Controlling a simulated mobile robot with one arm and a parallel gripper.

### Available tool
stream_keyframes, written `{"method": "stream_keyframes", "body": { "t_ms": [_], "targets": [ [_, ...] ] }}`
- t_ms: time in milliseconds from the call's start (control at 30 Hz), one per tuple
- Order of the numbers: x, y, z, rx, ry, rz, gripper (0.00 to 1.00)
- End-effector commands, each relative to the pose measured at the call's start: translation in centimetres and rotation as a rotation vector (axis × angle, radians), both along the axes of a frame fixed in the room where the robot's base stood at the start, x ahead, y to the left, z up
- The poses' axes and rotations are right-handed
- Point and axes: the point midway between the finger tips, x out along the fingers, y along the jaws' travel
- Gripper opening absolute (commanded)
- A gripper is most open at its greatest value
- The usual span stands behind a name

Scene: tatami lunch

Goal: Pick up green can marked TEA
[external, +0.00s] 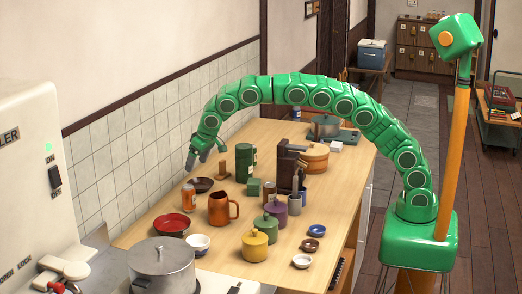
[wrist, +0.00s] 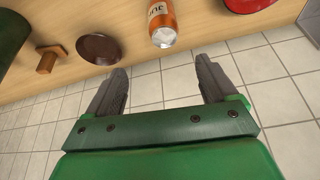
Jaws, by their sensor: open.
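A dark green can (external: 245,163) with a small pale label stands upright on the wooden counter, right of my gripper in the external view. The label's lettering is too small to read. A dark green rounded shape (wrist: 10,35), cut off at the upper left edge of the wrist view, looks like the same can. My gripper (external: 198,162) hangs over the counter's wall side, apart from the can. In the wrist view its jaws (wrist: 160,85) are spread wide with nothing between them.
An orange can (wrist: 162,25), a dark brown dish (wrist: 97,48), a small wooden item (wrist: 48,60) and a red bowl (wrist: 245,5) lie near my gripper. The tiled wall (external: 125,160) borders the counter.

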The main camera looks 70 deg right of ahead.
Motion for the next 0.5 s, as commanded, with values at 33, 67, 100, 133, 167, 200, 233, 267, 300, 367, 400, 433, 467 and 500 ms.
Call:
{"method": "stream_keyframes", "body": {
  "t_ms": [33, 67, 100, 133, 167, 200, 233, 267, 300, 367, 400, 433, 467, 500],
  "targets": [
    [0.0, 0.0, 0.5, 0.001, -0.002, 0.0, 0.86],
    [0.0, 0.0, 0.7, 0.001, -0.002, 0.0, 0.86],
    [0.0, 0.0, 1.1, 0.001, -0.002, 0.0, 0.86],
    [0.2, -0.4, 1.1, -0.002, -0.006, -0.004, 0.86],
    [0.3, -0.9, 1.0, -0.004, -0.01, -0.009, 0.86],
    [0.5, -1.5, 1.0, -0.008, -0.017, -0.014, 0.86],
    [0.7, -1.9, 1.1, -0.01, -0.023, -0.018, 0.86],
    [0.8, -2.3, 1.1, -0.012, -0.029, -0.021, 0.86],
    [1.1, -2.8, 1.2, -0.015, -0.038, -0.027, 0.86],
    [1.4, -3.7, 1.3, -0.021, -0.052, -0.034, 0.86],
    [1.7, -4.4, 1.3, -0.025, -0.062, -0.039, 0.86],
    [1.9, -4.9, 1.3, -0.028, -0.07, -0.044, 0.86],
    [2.0, -5.5, 1.3, -0.031, -0.075, -0.048, 0.86],
    [2.3, -6.4, 1.3, -0.038, -0.085, -0.056, 0.86]
  ]
}}
